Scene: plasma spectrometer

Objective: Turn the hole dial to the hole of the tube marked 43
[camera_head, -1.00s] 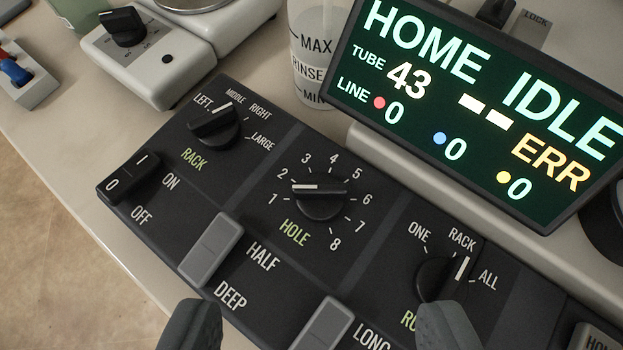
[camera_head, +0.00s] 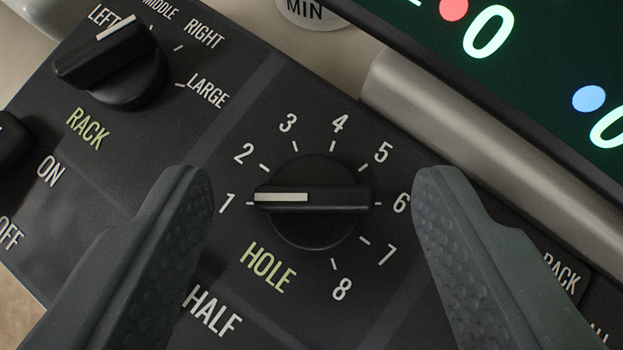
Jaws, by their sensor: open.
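The hole dial (camera_head: 312,225) is a round black knob with a raised bar, labelled HOLE, on a black panel. Numbers 1 to 8 run around it. The white line on its bar points left, at 1. My gripper (camera_head: 314,185) is open, with one grey finger on each side of the dial. The tube mark 43 is out of view now.
The green display (camera_head: 540,50) is cut off at the upper right, above a light housing edge (camera_head: 450,120).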

